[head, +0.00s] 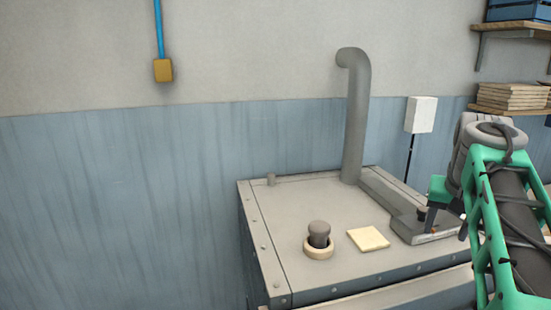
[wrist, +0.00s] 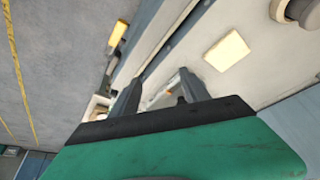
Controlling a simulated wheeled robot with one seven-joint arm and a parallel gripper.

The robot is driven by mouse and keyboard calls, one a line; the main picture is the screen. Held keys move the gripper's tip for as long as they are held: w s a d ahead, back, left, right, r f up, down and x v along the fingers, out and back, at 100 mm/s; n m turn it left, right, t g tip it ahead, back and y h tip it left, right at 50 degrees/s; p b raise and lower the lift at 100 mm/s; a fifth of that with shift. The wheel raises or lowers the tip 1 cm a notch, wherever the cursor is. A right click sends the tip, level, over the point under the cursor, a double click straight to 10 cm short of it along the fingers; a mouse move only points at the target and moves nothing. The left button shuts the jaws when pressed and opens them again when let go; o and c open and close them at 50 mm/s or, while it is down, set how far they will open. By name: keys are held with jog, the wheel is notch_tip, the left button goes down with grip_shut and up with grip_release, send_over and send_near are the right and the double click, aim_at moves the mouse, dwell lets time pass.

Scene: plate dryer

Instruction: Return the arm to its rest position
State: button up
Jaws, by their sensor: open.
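My arm (head: 495,215) is green and grey and reaches in from the right edge of the head view over the right side of the plate dryer (head: 310,205). My gripper (head: 428,212) is at the dryer's right side, by a grey raised housing (head: 408,222) with a dark knob. In the wrist view its two dark fingers (wrist: 160,95) are spread apart. No object shows held between them. Part of the housing shows between and beyond the fingers. Whether the fingertips touch the housing or knob cannot be told.
A cream square pad (head: 368,239) and a dark knob in a pale ring (head: 318,238) are on the dryer top. A grey pipe (head: 356,120) rises at the back. Shelves (head: 512,98) are at upper right. The left side is open.

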jog(key=s+a+f+n+y, duration=0.1)
jog(key=s+a+f+n, duration=0.1)
jog(key=s+a+f, duration=0.5)
jog(key=s+a+f+n+y, duration=0.1)
jog(key=s+a+f+n, duration=0.2)
jog(key=s+a+f, duration=0.5)
jog(key=a+f, duration=0.5)
jog(key=a, duration=0.1)
jog(key=shift+a+f, duration=0.15)
jog(key=shift+c, duration=0.5)
